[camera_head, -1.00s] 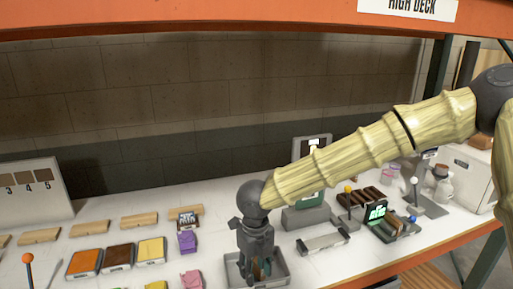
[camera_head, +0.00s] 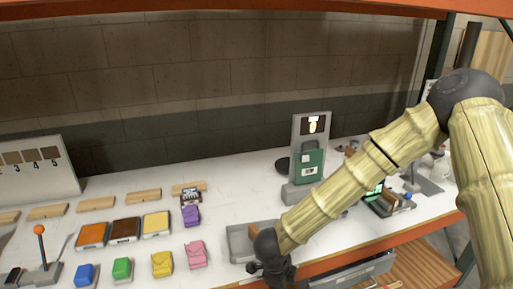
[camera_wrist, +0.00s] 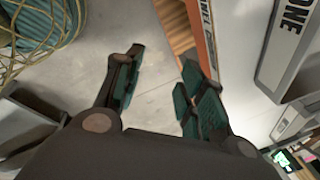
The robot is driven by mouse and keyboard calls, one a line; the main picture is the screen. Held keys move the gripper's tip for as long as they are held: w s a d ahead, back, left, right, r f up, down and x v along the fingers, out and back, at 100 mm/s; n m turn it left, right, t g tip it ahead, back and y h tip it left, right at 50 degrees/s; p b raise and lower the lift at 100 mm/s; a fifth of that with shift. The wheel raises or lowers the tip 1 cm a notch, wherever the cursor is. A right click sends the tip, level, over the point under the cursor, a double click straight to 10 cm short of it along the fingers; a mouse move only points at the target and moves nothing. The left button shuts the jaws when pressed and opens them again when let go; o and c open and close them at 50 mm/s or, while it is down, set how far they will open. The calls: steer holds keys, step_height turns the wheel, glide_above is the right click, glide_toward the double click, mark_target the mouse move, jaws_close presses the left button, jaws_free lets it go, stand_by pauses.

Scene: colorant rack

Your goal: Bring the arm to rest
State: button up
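My gripper (camera_head: 276,272) hangs at the front edge of the shelf, just in front of the grey tray (camera_head: 236,246), in the head view. In the wrist view my gripper (camera_wrist: 160,75) has its two green-padded fingers apart, with only floor and the orange shelf beam beyond them. Nothing is between the fingers. My pale ribbed arm comes in from the right and slopes down to the gripper. It hides part of the shelf top. A brownish piece (camera_head: 262,228) shows in the tray, partly hidden by the arm.
Orange, brown and yellow pads (camera_head: 124,231) and several coloured packets (camera_head: 162,263) stand left of the tray. A green device (camera_head: 311,166) stands behind the arm. In the wrist view, the orange beam (camera_wrist: 203,35) is close right of the fingers; grey floor is clear between them.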

steer(key=s+d+f+n+t+b, duration=0.1)
steer(key=s+d+f+n, duration=0.4)
steer(key=f, duration=0.3)
steer(key=s+d+f+n, duration=0.3)
steer(key=s+f+n, duration=0.25)
steer(key=f, duration=0.25)
steer(key=s+d+f+n+g, duration=0.1)
steer(key=s+d+f+n, duration=0.1)
steer(key=s, duration=0.3)
steer(key=s+d+f+n+y+b, duration=0.1)
steer(key=s+d+f+n, duration=0.1)
steer(key=s+n, duration=0.3)
steer(key=s+d+f+n+g+y, duration=0.1)
steer(key=s+d+f+n, duration=0.1)
steer(key=s, duration=0.5)
steer(key=shift+d+n+g, duration=0.3)
steer(key=shift+d+n, duration=0.15)
steer(key=shift+n, duration=0.7)
steer(key=shift+s, duration=0.1)
